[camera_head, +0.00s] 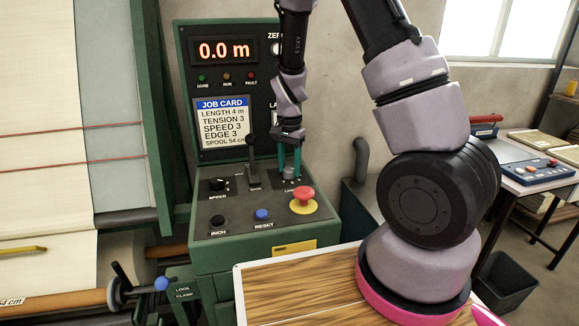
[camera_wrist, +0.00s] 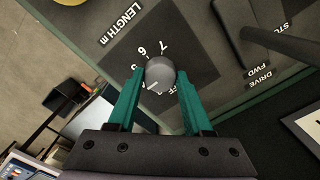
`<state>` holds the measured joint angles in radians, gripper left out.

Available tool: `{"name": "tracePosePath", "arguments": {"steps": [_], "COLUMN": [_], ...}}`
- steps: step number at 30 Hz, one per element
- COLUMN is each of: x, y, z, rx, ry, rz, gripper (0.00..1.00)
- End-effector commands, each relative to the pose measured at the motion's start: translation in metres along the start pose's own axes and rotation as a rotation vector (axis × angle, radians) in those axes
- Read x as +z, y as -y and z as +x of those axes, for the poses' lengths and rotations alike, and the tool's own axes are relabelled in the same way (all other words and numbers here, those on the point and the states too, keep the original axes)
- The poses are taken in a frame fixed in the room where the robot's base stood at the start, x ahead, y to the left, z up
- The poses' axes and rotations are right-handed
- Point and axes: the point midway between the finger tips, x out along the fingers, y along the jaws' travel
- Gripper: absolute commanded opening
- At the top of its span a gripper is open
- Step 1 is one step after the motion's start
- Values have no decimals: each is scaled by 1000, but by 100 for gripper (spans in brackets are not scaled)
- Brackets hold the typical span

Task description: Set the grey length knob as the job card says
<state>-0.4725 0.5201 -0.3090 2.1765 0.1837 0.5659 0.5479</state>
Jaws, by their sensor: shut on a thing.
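The grey length knob (camera_head: 288,173) is on the right of the green console's sloped panel. In the wrist view the knob (camera_wrist: 161,75) sits between the teal fingers of my gripper (camera_wrist: 160,78), which is shut on it. Its white pointer mark faces lower left; the number there is hidden by a finger. The scale shows 5, 6, 7 and part of OFF. In the head view my gripper (camera_head: 289,164) reaches down onto the knob from above. The job card (camera_head: 223,123) reads LENGTH 4 m, TENSION 3, SPEED 3, EDGE 3, SPOOL 54 cm.
A red emergency button (camera_head: 303,196) stands close in front of the knob. A black drive lever (camera_head: 251,160) rises to its left. The speed knob (camera_head: 218,185), inch button (camera_head: 218,221) and blue reset button (camera_head: 262,214) are also on the panel. The display (camera_head: 223,50) reads 0.0 m.

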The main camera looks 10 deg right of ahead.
Motion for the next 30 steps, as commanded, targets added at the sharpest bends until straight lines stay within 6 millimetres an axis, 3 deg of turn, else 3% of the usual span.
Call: {"name": "tracePosePath", "arguments": {"steps": [11,12,14,24,30], "x": [-1,-1,-1,0,0], "y": [1,1,1,0,2], "z": [-1,-1,-1,-2,-27], "rx": [-3,-3,-3,-2,-6], "ry": [-2,-2,-2,-1,-3], "rz": [4,4,3,3,3], "gripper": [0,58,80,80,80]}}
